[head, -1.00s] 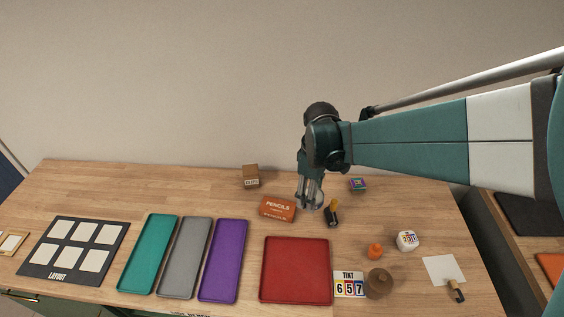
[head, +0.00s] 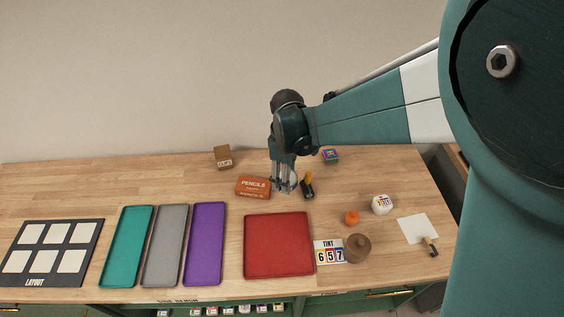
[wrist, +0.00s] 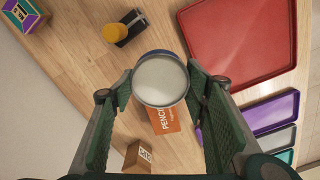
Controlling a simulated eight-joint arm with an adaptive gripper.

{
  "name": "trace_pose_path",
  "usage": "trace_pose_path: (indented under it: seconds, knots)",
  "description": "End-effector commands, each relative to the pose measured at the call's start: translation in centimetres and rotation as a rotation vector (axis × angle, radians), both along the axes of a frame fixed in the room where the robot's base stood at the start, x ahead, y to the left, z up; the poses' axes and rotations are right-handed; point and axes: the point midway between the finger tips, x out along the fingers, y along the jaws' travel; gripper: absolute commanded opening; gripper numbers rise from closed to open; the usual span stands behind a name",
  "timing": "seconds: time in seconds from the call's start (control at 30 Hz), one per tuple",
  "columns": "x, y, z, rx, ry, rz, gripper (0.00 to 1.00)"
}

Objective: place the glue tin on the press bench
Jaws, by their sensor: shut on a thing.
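My gripper (head: 285,188) is over the wooden bench (head: 190,180), to the right of the orange pencils box. In the wrist view my gripper (wrist: 160,85) is shut on a round tin (wrist: 160,80) with a pale top and a silver rim, which I take as the glue tin. Its label is not visible. In the head view the tin is small and mostly hidden by the fingers. I cannot tell whether it touches the bench top. I cannot identify the press bench; the writing on this bench's front edge is too small to read surely.
Close by are the pencils box (head: 253,187) and a black-and-yellow tool (head: 307,186). A red tray (head: 279,245), purple tray (head: 205,243), tint card (head: 328,252) and brown round object (head: 357,248) stand nearer. A small brown box (head: 223,157) is at the back.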

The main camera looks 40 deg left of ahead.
Motion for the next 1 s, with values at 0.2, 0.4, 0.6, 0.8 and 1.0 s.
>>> trace_pose_path:
  seconds: [0.2,0.4,0.6,0.8,1.0]
  knots:
    - [0.0,0.0,-2.0,0.0,0.0,0.0,0.28]
    - [0.0,0.0,-4.7,0.0,0.0,0.0,0.28]
    - [0.0,0.0,-6.0,0.0,0.0,0.0,0.28]
    - [0.0,0.0,-6.1,0.0,0.0,0.0,0.28]
    - [0.0,0.0,-6.4,0.0,0.0,0.0,0.28]
